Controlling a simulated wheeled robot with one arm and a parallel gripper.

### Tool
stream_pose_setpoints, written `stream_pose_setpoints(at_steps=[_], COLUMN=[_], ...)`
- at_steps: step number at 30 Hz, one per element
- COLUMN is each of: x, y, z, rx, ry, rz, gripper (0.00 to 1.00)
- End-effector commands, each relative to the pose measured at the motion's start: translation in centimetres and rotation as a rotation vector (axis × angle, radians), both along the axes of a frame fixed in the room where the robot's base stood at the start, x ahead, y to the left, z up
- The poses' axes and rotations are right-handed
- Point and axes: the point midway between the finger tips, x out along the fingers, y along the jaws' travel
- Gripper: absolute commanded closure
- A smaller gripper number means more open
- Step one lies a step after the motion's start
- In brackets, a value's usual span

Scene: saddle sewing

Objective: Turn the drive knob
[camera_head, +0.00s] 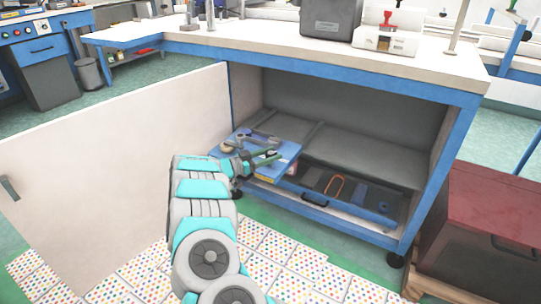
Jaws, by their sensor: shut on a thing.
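My gripper (268,157) reaches in from the lower left to the open cabinet below the workbench. It is at the blue board (286,151), which sits at the left of the cabinet opening with several small parts on it. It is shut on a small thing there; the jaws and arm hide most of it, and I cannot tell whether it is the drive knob. No drive knob can be made out clearly elsewhere.
The cabinet door (115,165) stands open on the left. A lower tray (318,207) holds an orange loop (335,188) and other tools. A red-topped chest (500,215) stands at the right. The bench top (260,45) overhangs the opening. Patterned floor lies in front.

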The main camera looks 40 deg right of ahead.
Motion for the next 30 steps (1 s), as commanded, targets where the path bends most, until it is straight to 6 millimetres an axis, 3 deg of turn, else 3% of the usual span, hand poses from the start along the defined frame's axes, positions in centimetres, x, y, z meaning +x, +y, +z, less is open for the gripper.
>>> stream_pose_setpoints(at_steps=[4, 5, 12, 22, 30], x=[0.0, 0.0, 0.0, 0.1, 0.8], y=[-0.1, -0.1, 0.0, 0.3, 4.2], z=[0.2, 0.2, 0.1, 0.0, -0.1], rx=[-0.003, -0.003, -0.001, 0.0, 0.0], ry=[-0.002, -0.002, -0.001, -0.001, -0.002], rz=[-0.002, -0.002, -0.001, 0.001, 0.004], gripper=[1.0, 0.45, 0.18, 0.16, 0.16])
